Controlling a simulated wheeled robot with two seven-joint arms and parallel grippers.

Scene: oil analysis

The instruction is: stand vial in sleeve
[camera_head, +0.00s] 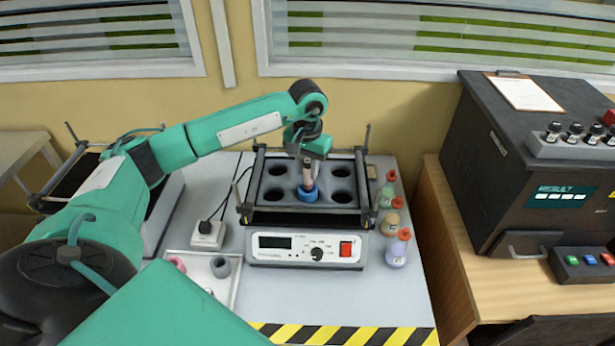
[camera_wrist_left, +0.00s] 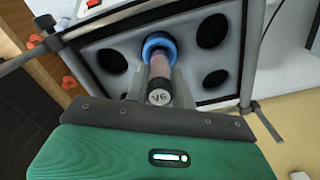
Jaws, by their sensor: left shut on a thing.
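The vial (camera_head: 307,178), with a dark cap marked V6, also shows in the left wrist view (camera_wrist_left: 160,68). My left gripper (camera_head: 308,163) points down and is shut on the vial near its cap; its fingers also show in the left wrist view (camera_wrist_left: 159,88). The blue sleeve (camera_head: 308,194) is a ring at the middle of the shaker's dark tray; it also shows in the left wrist view (camera_wrist_left: 152,40). The vial's lower end is at the sleeve's opening; I cannot tell how deep it sits. My right gripper is not in view.
The shaker (camera_head: 265,254) has several empty round holes around the sleeve and raised rails at its sides. Coloured bottles (camera_head: 391,222) stand to its right. A white tray (camera_head: 234,290) with a grey ring (camera_head: 220,267) and a pink ring (camera_head: 177,264) lies front left. A dark analyser (camera_head: 490,160) stands far right.

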